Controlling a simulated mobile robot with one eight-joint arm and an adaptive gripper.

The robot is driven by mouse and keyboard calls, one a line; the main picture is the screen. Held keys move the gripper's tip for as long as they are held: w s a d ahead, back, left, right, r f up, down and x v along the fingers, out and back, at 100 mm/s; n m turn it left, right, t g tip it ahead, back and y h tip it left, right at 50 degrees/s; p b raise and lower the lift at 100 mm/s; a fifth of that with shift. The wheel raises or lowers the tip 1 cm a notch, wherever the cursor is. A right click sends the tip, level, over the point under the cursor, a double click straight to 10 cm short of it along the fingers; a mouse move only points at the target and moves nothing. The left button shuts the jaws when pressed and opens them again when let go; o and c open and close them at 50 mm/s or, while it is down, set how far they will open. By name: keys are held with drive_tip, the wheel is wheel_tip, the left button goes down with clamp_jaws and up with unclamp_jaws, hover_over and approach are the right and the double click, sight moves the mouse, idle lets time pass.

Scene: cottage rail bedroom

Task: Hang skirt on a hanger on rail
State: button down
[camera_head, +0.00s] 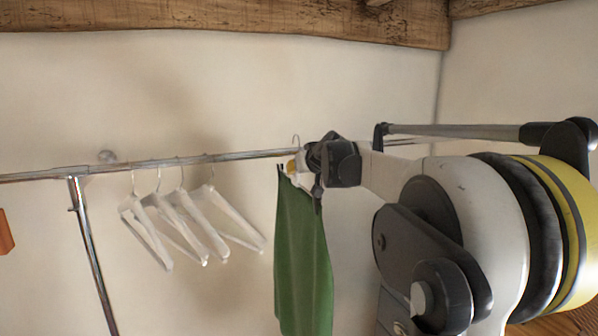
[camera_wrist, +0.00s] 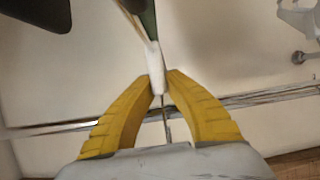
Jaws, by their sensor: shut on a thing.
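The green skirt (camera_head: 302,255) hangs down from a white hanger in the middle of the head view. My gripper (camera_head: 293,168) is shut on the hanger's upper part, just at the rail's height in the picture. In the wrist view, the yellow fingers (camera_wrist: 163,84) pinch the white hanger (camera_wrist: 154,56), and a strip of green skirt (camera_wrist: 148,18) shows beyond it. The hanger's thin metal hook (camera_head: 296,139) rises above the line of the rail (camera_head: 235,156). I cannot tell whether the hook is over the rail or touches it.
Several empty white hangers (camera_head: 185,222) hang on the rail to the left of the skirt. A stretch of bare rail lies between them and the skirt. A metal upright (camera_head: 92,255) supports the rail at the left. The plaster wall (camera_head: 380,60) is behind, with a wooden beam (camera_head: 230,18) above.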

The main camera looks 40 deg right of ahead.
sight(293, 180)
drive_tip(key=shift+w+d, duration=0.2)
drive_tip(key=shift+w, duration=0.6)
drive_tip(key=shift+w+d, duration=0.15)
drive_tip(key=shift+w, duration=0.6)
drive_tip(key=shift+f+b, duration=1.1)
drive_tip(key=shift+f, duration=1.1)
drive_tip(key=c, duration=1.4)
unclamp_jaws()
drive_tip(key=shift+c, duration=0.2)
